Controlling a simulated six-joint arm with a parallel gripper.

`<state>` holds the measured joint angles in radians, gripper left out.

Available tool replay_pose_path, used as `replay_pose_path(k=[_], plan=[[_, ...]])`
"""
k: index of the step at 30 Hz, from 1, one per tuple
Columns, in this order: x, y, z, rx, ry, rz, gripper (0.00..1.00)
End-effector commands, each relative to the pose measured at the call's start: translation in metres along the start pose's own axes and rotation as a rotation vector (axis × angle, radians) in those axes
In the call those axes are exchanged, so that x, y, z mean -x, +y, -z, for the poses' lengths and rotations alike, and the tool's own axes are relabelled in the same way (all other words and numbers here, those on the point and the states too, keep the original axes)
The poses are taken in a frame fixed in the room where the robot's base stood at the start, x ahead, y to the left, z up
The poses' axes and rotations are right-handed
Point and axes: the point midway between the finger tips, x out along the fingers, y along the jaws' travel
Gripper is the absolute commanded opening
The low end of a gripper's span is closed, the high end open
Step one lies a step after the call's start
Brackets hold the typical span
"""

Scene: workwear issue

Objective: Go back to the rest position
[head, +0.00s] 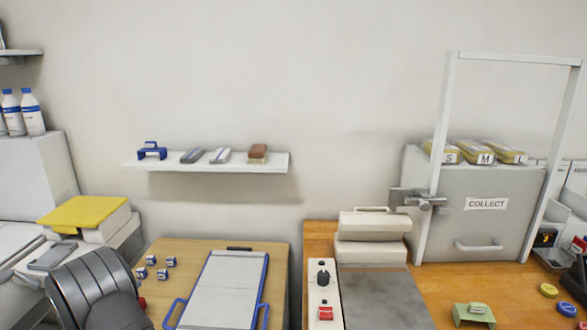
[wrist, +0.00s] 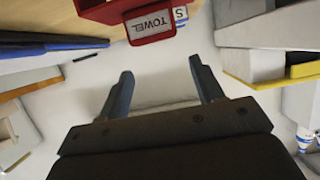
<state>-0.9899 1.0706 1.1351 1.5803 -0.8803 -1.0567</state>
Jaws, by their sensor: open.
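My gripper (wrist: 164,88) shows in the wrist view with its two dark fingers spread apart. Nothing is between the fingers, only a pale surface behind them. A red box labelled TOWEL (wrist: 150,24) is beyond the fingertips at the top of that view, apart from them. I cannot make out my gripper in the head view.
A wall shelf (head: 210,164) holds several small items. A clipboard-like blue-edged board (head: 222,290) and small labelled blocks (head: 162,274) lie on the wooden table. A COLLECT hatch (head: 480,232) with a raised frame stands right. A yellow-topped stack (head: 84,212) is at left.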

Motion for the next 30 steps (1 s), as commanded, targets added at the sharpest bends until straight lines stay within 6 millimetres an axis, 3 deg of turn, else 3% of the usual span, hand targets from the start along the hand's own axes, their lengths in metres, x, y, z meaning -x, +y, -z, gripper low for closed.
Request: replay_pose_path(k=[19,30], plan=[[0.001,0.112,0.071,-0.001,-0.001,-0.004,0.61],[-0.012,0.167,0.120,0.008,0.001,0.015,0.61]])
